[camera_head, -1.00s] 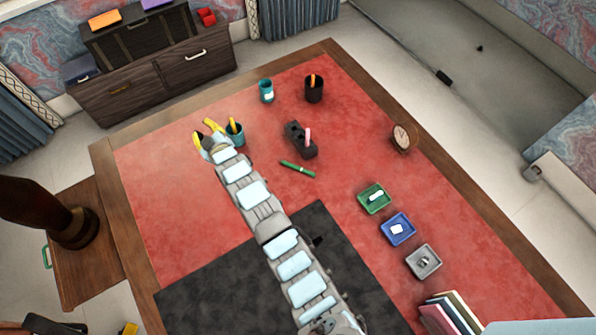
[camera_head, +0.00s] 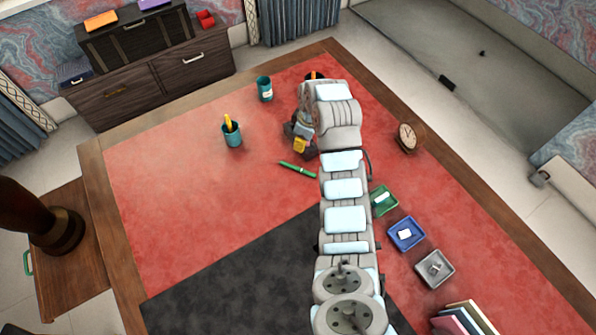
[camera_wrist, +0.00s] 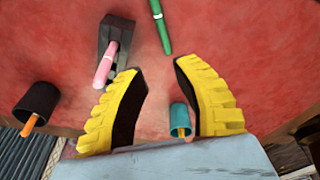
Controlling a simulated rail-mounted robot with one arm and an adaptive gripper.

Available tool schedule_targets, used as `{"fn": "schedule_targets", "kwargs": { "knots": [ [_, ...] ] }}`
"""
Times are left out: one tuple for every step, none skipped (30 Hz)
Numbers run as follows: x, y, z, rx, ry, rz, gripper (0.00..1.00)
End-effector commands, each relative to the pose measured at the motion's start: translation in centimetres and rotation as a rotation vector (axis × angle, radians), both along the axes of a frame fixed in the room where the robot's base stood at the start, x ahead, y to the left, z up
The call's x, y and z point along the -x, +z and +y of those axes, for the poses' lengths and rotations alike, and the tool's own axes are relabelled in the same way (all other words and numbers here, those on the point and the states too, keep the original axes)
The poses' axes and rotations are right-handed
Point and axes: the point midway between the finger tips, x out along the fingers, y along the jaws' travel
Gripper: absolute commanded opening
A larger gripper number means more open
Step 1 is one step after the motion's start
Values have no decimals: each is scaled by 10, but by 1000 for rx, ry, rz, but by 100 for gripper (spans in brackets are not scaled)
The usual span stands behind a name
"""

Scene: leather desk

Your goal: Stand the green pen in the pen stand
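The green pen (camera_head: 297,170) lies on the red leather, just in front of my gripper in the head view. Its end shows at the top of the wrist view (camera_wrist: 160,24). The pen stand (camera_wrist: 109,34) is a black block with a pink pen (camera_wrist: 105,66) standing in it, beside the green pen. In the head view the stand is mostly hidden by my arm. My gripper (camera_head: 301,146) points down over the desk near both. Its two yellow fingers (camera_wrist: 157,67) are spread wide, with nothing between the tips.
A black cup (camera_wrist: 36,104) with an orange pen and a teal cup (camera_wrist: 179,118) stand nearby. A clock (camera_head: 408,137) and small green (camera_head: 390,206), blue (camera_head: 416,243) and grey trays (camera_head: 447,270) are on the right. The left leather is clear.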

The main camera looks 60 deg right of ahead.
Motion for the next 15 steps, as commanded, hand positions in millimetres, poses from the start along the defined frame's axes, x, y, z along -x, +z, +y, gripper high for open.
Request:
{"fn": "schedule_targets", "kwargs": {
  "knots": [
    [5, 1, -1, -10, 1, 7, 30],
    [7, 1, -1, -16, 1, 11, 30],
    [9, 0, 0, -21, 3, 16, 30],
    [10, -2, 0, -25, 4, 18, 30],
    [10, -4, 0, -27, 4, 19, 30],
    [10, -8, 0, -28, 4, 21, 30],
    [10, -12, 0, -28, 3, 21, 30],
    [9, -16, 0, -28, 4, 20, 30],
    [8, -22, 1, -28, 4, 19, 30],
    [7, -26, 0, -27, 4, 19, 30],
    [7, -29, 0, -27, 4, 19, 30],
    [6, -34, 0, -26, 4, 19, 30],
    [5, -37, 0, -27, 5, 18, 30],
    [5, -41, 0, -27, 5, 18, 30],
    [4, -45, 0, -25, 4, 19, 30]
  ]
}}
